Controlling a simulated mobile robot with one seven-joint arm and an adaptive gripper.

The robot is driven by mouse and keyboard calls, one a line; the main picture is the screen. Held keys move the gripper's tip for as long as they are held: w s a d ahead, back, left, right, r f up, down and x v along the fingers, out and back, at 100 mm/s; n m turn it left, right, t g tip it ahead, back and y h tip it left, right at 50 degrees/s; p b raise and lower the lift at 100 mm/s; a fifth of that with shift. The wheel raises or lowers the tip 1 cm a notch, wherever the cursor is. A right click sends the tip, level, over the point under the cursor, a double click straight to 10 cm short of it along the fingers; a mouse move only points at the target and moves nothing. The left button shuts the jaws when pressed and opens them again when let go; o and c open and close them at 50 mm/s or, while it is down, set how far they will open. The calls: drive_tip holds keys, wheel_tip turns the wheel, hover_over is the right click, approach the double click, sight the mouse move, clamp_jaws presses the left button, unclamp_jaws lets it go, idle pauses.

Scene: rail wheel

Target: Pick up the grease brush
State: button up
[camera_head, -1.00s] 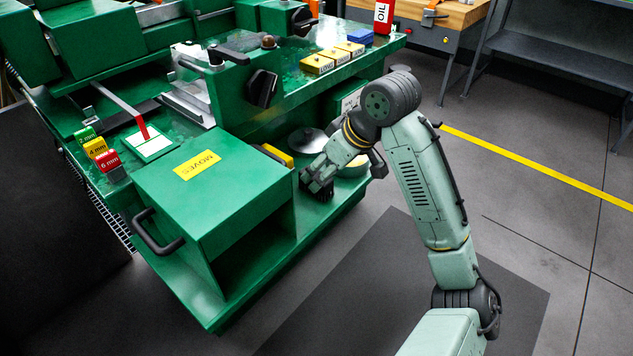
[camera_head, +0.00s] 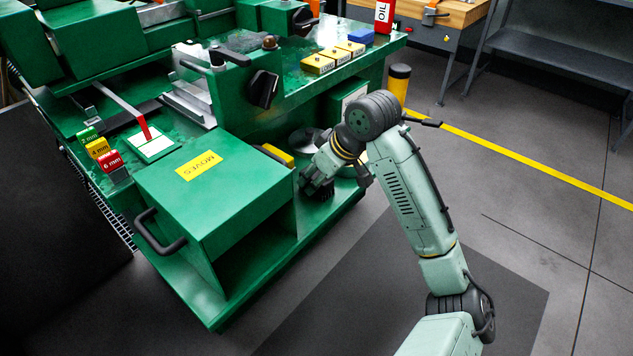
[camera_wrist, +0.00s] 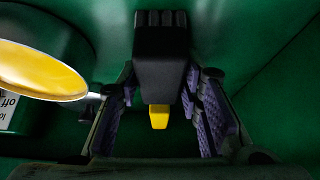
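A dark block with a ridged end and a yellow tip, which looks like the grease brush (camera_wrist: 160,60), shows in the middle of the wrist view. My gripper (camera_wrist: 160,88) has its two purple-padded fingers apart, one on each side of it. I cannot tell whether either finger touches it. In the head view my gripper (camera_head: 317,188) is low over the green shelf beside the cabinet, and I cannot make out the brush there.
A round tin with yellow contents (camera_wrist: 38,72) stands close left of my gripper in the wrist view. The green cabinet (camera_head: 215,200) stands left of my gripper. Open floor lies to the right.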

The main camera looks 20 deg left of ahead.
sight(316, 175)
drive_tip(key=c, duration=0.6)
drive_tip(key=shift+r, duration=0.1)
drive_tip(key=shift+r, duration=0.55)
wheel_tip(316, 175, up, 2)
drive_tip(key=shift+r, duration=0.1)
drive_tip(key=s+d+b, duration=0.1)
drive_tip(key=s+d, duration=0.2)
drive_tip(key=s, duration=0.4)
drive_tip(key=s+d+r+b, duration=0.1)
drive_tip(key=s+d, duration=0.3)
drive_tip(key=s, duration=0.3)
drive_tip(key=shift+d+r, duration=0.25)
drive_tip(key=shift+r, duration=0.05)
drive_tip(key=o, duration=0.6)
drive_tip(key=c, duration=0.5)
